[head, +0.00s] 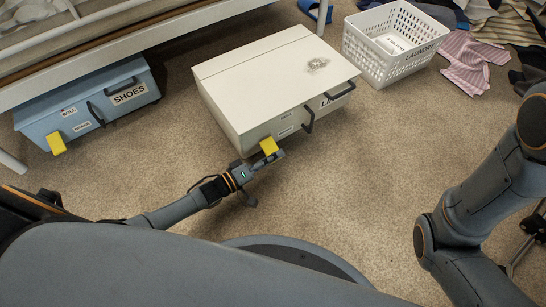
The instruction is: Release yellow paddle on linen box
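The white linen box (265,75) lies on the carpet at centre, its lid closed, with a dark handle and a partly hidden label on its front. Its yellow paddle (269,146) sticks out from the lower left of the front face. My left gripper (276,158) is right at this paddle, just below and in front of it. Its fingers are small and partly overlap the paddle, so I cannot tell whether they touch or grip it. My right arm shows at the right edge, but its gripper is out of view.
A blue shoes box (75,92) with another yellow paddle (57,143) sits at left, partly under a bed frame (120,48). A white laundry basket (378,60) and scattered clothes (472,58) lie at upper right. Carpet right of my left gripper is clear.

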